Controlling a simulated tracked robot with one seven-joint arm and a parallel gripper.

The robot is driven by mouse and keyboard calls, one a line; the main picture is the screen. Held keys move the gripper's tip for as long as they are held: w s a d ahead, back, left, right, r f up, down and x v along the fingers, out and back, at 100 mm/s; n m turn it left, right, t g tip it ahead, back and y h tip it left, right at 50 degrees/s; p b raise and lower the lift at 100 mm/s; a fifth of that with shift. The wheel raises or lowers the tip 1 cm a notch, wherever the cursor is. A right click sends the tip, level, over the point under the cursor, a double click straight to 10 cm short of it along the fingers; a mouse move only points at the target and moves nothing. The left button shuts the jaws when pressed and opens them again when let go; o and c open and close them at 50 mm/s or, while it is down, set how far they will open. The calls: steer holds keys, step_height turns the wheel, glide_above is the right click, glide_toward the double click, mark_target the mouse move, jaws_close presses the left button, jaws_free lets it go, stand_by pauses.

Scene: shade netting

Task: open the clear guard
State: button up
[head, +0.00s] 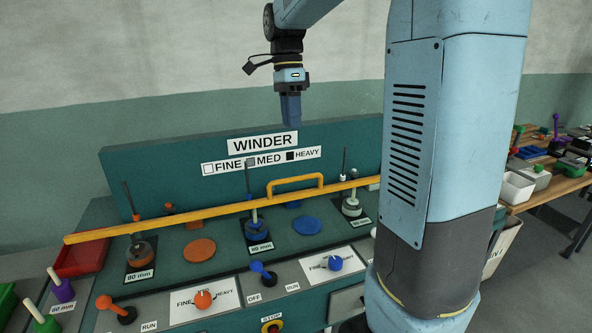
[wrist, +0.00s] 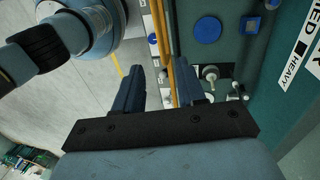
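The clear guard shows mainly as a long yellow bar (head: 215,213) across the front of the winder bench, with a raised yellow handle (head: 295,184) near its middle. Its clear panel is hard to make out. The bar's right end is hidden behind my arm. My gripper (head: 290,122) points down above the bench, higher than the handle and apart from it. In the wrist view my gripper (wrist: 160,72) has two blue fingers with an empty gap between them. Yellow strips of the guard (wrist: 180,78) show beyond the fingers there.
Levers and knobs (head: 203,300) line the front panel. A red bin (head: 82,258) is at left. A cluttered wooden table (head: 545,185) stands at right.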

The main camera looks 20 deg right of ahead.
steer(key=s+f, duration=0.1)
steer(key=f, duration=0.3)
steer(key=s+f, duration=0.1)
steer(key=f, duration=0.8)
steer(key=shift+s+f, duration=0.15)
steer(key=shift+s, duration=0.25)
steer(key=shift+c, duration=0.2)
jaws_close()
